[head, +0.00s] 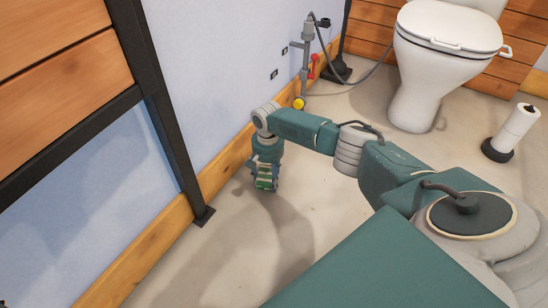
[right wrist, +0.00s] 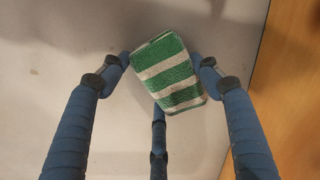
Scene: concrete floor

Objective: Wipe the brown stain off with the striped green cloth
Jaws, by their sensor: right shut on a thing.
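My right gripper (head: 264,186) reaches down close to the floor beside the wooden baseboard. It is shut on the striped green cloth (right wrist: 168,75), which is folded, with green and off-white bands. The cloth also shows in the head view (head: 266,183), small between the fingers. In the right wrist view my right gripper (right wrist: 166,72) has its fingers on both sides of the cloth. I cannot tell whether the cloth touches the floor. No clear brown stain shows; only faint small specks mark the floor in the right wrist view. My left gripper is not in view.
A white toilet (head: 415,75) stands at the back. Pipes with a red valve (head: 312,66) run up the wall. A black post (head: 165,110) frames the left partition. The floor (head: 340,205) around the gripper is clear.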

